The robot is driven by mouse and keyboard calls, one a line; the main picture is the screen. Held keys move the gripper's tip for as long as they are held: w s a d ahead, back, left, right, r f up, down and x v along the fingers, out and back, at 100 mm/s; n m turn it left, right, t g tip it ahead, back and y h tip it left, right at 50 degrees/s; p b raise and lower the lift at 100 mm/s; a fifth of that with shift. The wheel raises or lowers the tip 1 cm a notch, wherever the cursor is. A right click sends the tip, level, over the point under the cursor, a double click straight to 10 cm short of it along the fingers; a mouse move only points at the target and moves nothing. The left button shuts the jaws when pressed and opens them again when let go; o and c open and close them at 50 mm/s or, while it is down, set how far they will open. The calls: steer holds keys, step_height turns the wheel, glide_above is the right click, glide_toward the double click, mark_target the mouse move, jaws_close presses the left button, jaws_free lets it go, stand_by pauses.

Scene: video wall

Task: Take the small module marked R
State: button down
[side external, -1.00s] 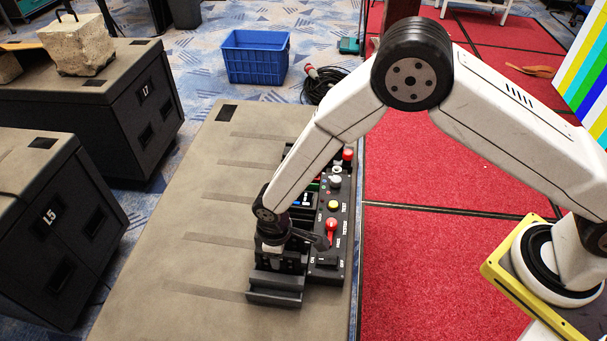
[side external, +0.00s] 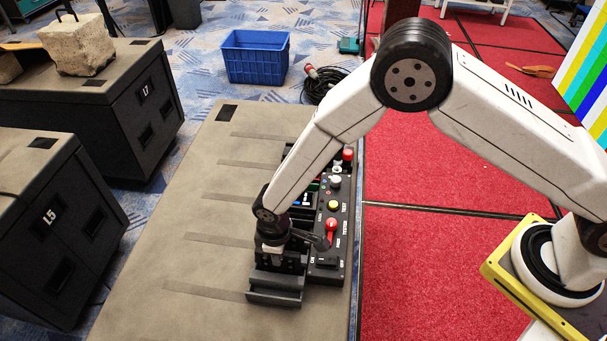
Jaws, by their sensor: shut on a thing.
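My gripper (side external: 282,264) points down at the near end of a black rack (side external: 276,296) on the tan-topped case. It is shut on a small module, which is mostly hidden by the fingers and wrist. I cannot read any mark on it, and I cannot tell whether it is seated or lifted clear. Small modules with coloured faces (side external: 303,199) show farther up the rack, partly behind my forearm. No letter R is legible in this view.
A black control panel (side external: 327,262) with a red lever, a yellow knob and other buttons stands right beside my gripper. The tan case top (side external: 150,290) is clear to the left. A blue crate (side external: 255,58) stands on the floor behind.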

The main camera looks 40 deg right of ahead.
steer(key=shift+r, duration=0.2)
steer(key=shift+r, duration=2.55)
steer(key=shift+r, duration=0.1)
